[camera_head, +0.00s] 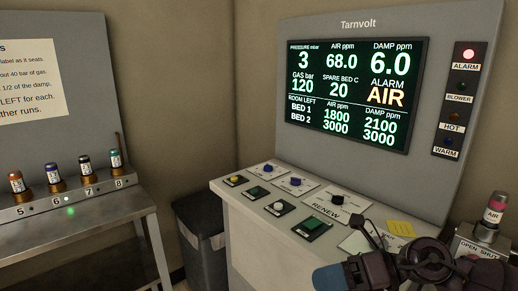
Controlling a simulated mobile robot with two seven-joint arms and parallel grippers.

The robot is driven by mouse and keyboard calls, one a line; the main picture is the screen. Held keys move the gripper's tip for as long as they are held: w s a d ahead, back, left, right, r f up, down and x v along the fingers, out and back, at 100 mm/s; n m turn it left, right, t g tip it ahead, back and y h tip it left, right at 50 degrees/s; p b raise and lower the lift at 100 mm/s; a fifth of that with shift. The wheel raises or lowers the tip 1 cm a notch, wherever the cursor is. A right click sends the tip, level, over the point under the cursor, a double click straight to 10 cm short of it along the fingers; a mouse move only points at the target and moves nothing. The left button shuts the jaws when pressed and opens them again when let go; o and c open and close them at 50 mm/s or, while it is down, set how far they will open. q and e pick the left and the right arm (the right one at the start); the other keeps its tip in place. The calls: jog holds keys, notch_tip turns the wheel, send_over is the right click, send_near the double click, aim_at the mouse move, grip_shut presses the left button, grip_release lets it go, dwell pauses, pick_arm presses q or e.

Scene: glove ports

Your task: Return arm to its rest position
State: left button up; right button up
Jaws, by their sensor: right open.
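My right gripper (374,236) shows at the bottom right, in front of the control console (262,240). It is dark, with thin fingers pointing up over the console's top near its front right part. The fingers are apart and I see nothing held between them. The dark links of my right arm fill the bottom right corner and hide part of the console top. Whether the fingers touch the console I cannot tell. My left gripper is out of view.
A display panel (355,85) rises behind the console buttons. A yellow note (401,229) and a red-topped cartridge (494,208) in a holder are close to my right arm. A grey bin (200,235) stands left of the console, beside a bench (90,225) with several small canisters.

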notch_tip(320, 180, up, 4)
jog(key=w+d+m+t+y, duration=0.2)
jog(key=m+t, duration=1.1)
jog(key=m, duration=0.1)
jog(key=s+d+f+m+t+h, duration=0.1)
jog(key=d+f+m+t+h, duration=0.1)
jog(key=d+f+m+h, duration=0.5)
jog(key=d+f+m+t+h, duration=0.2)
jog(key=d+m+h, duration=0.1)
jog(key=m+h, duration=0.65)
jog(key=s+d+f+m+g+h, duration=0.3)
jog(key=s+d+f+m+g, duration=0.2)
jog(key=s+f+m+g, duration=0.4)
jog(key=s+a+f+m+g+y, duration=0.15)
jog(key=s+f+g, duration=0.55)
jog(key=s, duration=0.7)
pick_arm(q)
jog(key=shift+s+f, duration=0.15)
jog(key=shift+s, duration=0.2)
pick_arm(e)
jog(key=w+f+t+y, duration=0.1)
jog(key=w+f+t, duration=0.5)
jog(key=f+t, duration=0.3)
jog(key=shift+w+d+f+t, duration=0.2)
jog(key=shift+w+f+t, duration=0.15)
jog(key=shift+f, duration=0.9)
